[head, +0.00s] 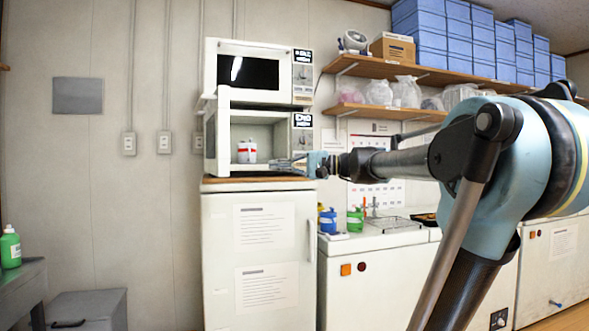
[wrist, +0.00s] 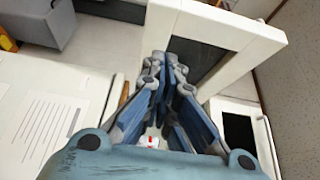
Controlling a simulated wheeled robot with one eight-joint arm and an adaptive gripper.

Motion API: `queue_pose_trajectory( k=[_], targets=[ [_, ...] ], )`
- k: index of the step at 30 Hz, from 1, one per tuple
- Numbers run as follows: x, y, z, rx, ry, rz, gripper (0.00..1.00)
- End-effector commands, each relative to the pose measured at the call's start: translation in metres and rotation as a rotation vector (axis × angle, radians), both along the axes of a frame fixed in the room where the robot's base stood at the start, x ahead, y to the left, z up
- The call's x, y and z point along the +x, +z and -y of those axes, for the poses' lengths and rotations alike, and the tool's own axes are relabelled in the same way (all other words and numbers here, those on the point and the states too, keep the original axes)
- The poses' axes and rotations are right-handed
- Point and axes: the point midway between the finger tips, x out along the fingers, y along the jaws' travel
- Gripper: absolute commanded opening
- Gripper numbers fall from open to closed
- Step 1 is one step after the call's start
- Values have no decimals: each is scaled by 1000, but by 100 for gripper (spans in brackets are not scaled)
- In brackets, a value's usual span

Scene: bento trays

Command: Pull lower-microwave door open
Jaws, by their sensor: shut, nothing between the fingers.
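The lower microwave (head: 290,158) stands on a wooden top above a white cabinet. Its door (head: 223,130) is swung open to the left, seen nearly edge-on, and its inside shows. The door's white frame and dark window also show in the wrist view (wrist: 204,58). A white and red item (head: 246,151) sits inside the microwave; a bit of it shows in the wrist view (wrist: 152,141). My gripper (head: 273,164) is shut and empty, in front of the opening at its lower right. In the wrist view my fingers (wrist: 167,62) overlap the door's edge; I cannot tell whether they touch it.
The upper microwave (head: 302,90), closed, sits directly above. The white cabinet (head: 222,255) with posted papers stands below. Shelves (head: 385,66) with bags and blue boxes hang to the right. A grey box (head: 105,305) stands on the floor at left; the space before the wall there is clear.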

Motion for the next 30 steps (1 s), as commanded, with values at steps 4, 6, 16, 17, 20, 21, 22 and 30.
queue_pose_trajectory(
  k=[4, 6, 16, 17, 20, 21, 22, 30],
  targets=[
    [-5, 0, 17, 0, -3, 0, 0],
    [-8, 0, 23, 0, -2, 0, 0],
    [-15, 0, 43, 0, -1, 0, 0],
    [-15, 0, 44, 0, -1, 0, 0],
    [-16, 0, 45, 0, 0, 0, 0],
    [-16, -1, 45, -3, 1, 0, 0],
    [-17, -3, 44, -9, 1, -1, 0],
    [-49, -105, 45, -273, -7, -17, 0]
  ],
)
